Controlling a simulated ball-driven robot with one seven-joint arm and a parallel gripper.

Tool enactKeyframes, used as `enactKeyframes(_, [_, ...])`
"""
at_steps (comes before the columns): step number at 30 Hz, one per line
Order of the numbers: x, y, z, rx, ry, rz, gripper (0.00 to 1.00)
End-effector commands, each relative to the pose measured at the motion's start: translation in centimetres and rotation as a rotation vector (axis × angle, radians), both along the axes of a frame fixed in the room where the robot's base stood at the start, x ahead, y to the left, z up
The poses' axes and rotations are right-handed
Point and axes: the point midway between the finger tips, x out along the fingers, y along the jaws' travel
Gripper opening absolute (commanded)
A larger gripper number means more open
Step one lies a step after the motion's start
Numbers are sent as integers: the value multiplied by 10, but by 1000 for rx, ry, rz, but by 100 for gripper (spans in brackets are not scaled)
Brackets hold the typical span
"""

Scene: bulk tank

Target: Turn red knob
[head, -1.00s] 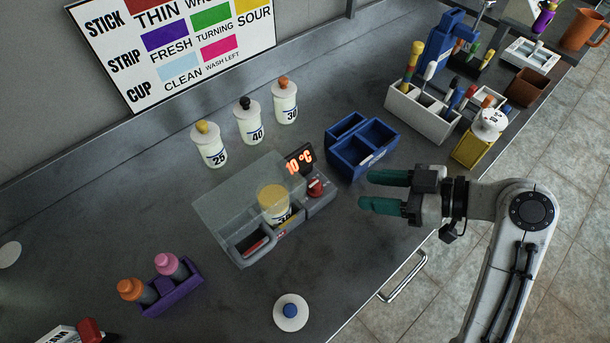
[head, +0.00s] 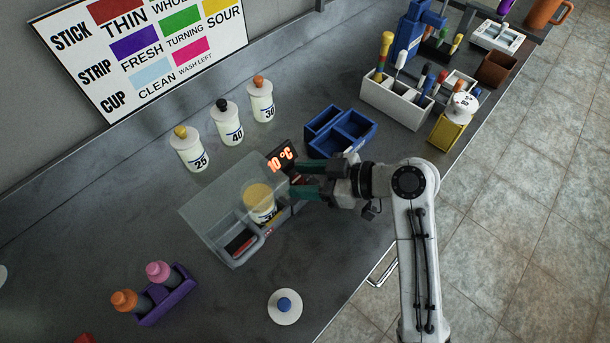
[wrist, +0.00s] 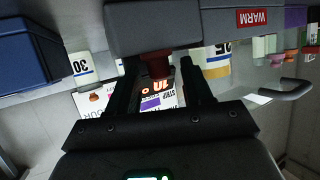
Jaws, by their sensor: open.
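The red knob (wrist: 158,66) shows in the wrist view between the two fingers of my gripper (wrist: 160,75). In the head view the fingers mostly hide it. My gripper (head: 298,186) is open, with its fingertips at the right side of the grey warmer box (head: 222,240). I cannot tell whether a finger touches the knob. The box's display (head: 281,159) reads 10 °C in orange. A jar with a yellow lid (head: 259,203) stands inside, under the clear cover.
A blue compartment box (head: 350,140) stands just behind my gripper. Bottles marked 25 (head: 190,152), 40 (head: 229,125) and 30 (head: 260,102) stand behind the warmer. A white lid with a blue knob (head: 285,307) lies in front. A purple rack (head: 168,298) is at the left.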

Motion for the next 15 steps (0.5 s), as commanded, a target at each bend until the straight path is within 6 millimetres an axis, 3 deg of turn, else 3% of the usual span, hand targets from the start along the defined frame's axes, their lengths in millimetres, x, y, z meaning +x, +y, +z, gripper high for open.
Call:
enactKeyframes(4, [0, 0, 0, 0, 0, 0, 49])
enactKeyframes(15, [0, 0, 0, 0, 0, 0, 14])
